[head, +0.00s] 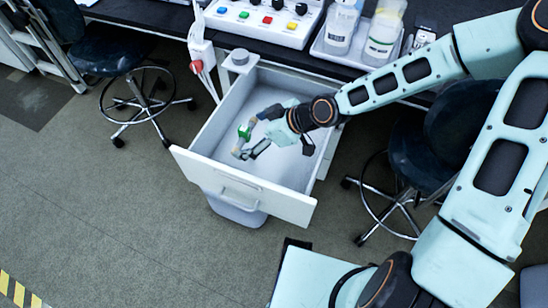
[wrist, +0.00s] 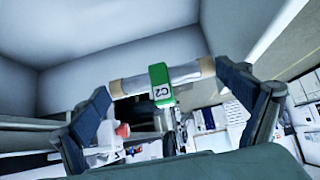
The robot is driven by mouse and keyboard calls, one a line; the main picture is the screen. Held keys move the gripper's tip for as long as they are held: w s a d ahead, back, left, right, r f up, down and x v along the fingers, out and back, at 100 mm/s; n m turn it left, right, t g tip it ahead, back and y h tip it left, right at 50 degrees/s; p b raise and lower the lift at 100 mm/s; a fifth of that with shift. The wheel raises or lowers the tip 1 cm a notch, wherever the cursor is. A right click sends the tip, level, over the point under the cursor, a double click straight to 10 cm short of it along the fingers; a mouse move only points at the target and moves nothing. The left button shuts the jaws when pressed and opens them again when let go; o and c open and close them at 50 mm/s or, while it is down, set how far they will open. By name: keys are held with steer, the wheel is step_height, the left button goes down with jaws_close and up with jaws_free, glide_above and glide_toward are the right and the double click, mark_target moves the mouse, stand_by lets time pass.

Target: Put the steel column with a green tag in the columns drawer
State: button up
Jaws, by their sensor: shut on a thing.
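The steel column (wrist: 188,74) is a short silver cylinder with tan ends and a green tag (wrist: 160,85) marked "C2". In the head view, the green tag (head: 244,132) shows between the fingers. My gripper (wrist: 165,90) is shut on the column, one finger at each end. In the head view, my gripper (head: 252,136) is over the inside of the open white drawer (head: 245,193). The column appears clear of the drawer floor, but its exact height is hard to tell. Pale drawer walls fill the upper wrist view.
The black bench (head: 290,52) behind the drawer holds a box with coloured buttons (head: 262,17) and a tray of bottles (head: 357,43). A stool (head: 108,50) stands left and a dark chair (head: 462,125) right. The drawer floor in view looks bare.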

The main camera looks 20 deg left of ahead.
steer(key=shift+s+d+f+b, duration=0.1)
steer(key=shift+d+f+b, duration=0.35)
steer(key=shift+d+f, duration=0.9)
steer(key=shift+w+d+f+b, duration=0.1)
steer(key=shift+d+f+b, duration=0.55)
steer(key=shift+f, duration=1.25)
steer(key=shift+s+d+f+b, duration=0.1)
steer(key=shift+d+f+b, duration=0.15)
steer(key=shift+d+f, duration=1.2)
steer(key=shift+a+f, duration=0.15)
steer(key=shift+f, duration=0.05)
steer(key=shift+f+b, duration=0.45)
steer(key=shift+f, duration=0.1)
steer(key=o, duration=1.4)
steer(key=shift+r, duration=0.1)
